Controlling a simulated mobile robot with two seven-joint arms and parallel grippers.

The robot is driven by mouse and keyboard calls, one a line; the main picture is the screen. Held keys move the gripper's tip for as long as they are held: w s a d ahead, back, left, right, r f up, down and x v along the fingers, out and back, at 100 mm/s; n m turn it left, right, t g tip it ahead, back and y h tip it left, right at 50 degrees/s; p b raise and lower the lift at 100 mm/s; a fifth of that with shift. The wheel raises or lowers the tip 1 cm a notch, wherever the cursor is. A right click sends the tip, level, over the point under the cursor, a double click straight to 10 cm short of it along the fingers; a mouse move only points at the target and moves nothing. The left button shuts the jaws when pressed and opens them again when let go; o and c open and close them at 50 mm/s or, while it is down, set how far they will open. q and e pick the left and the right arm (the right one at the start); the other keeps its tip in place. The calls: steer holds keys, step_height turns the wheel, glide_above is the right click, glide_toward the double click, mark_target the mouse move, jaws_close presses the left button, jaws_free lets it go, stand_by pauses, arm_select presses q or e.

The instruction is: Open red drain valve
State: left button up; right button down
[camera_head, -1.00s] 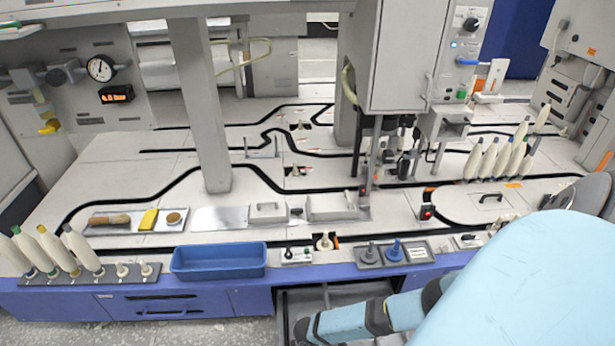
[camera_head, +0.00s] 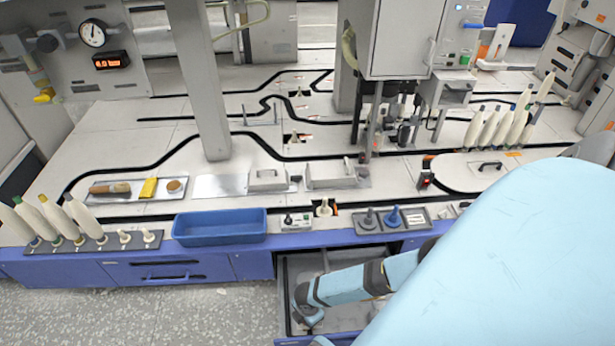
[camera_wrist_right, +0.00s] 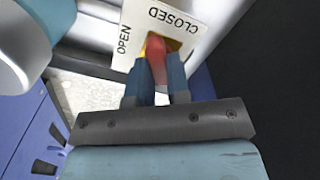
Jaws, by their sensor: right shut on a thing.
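The red drain valve handle (camera_wrist_right: 157,62) shows in the right wrist view, in front of a pale plate (camera_wrist_right: 127,17) marked OPEN on the left and CLOSED at the upper right. My right gripper (camera_wrist_right: 155,84) is shut on the red handle, with one finger on each side of it. The handle's lower end lies between the fingers. I cannot tell exactly which mark the handle lines up with. In the head view, my right arm reaches down into the open bay under the counter, and the valve is hidden there. My left gripper is in neither current view.
A blue tray (camera_head: 220,239) sits at the counter's front edge, beside several bobbins (camera_head: 38,221) on the left. An open drawer-like bay (camera_head: 337,262) lies below the counter, around my right forearm. A blue cabinet front (camera_wrist_right: 27,130) is close by in the wrist view.

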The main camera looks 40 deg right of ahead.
steer(key=n, duration=0.5)
steer(key=shift+s+n+b, duration=0.1)
steer(key=shift+n+b, duration=0.2)
steer(key=shift+b, duration=0.1)
steer(key=n+b, duration=0.1)
steer(key=n, duration=0.3)
steer(key=shift+s+n, duration=0.1)
steer(key=shift+n, duration=0.2)
arm_select(q)
step_height(320, 180, down, 3)
steer(key=shift+r+g, duration=0.2)
steer(key=shift+g, duration=0.4)
arm_select(e)
steer(key=shift+n, duration=0.5)
arm_select(q)
steer(key=shift+f, duration=0.1)
arm_select(e)
steer(key=c, duration=1.1)
jaws_free()
steer(key=shift+d, duration=0.1)
arm_select(q)
steer(key=shift+s+f, duration=0.1)
steer(key=shift+s, duration=0.05)
arm_select(e)
steer(key=shift+r, duration=0.1)
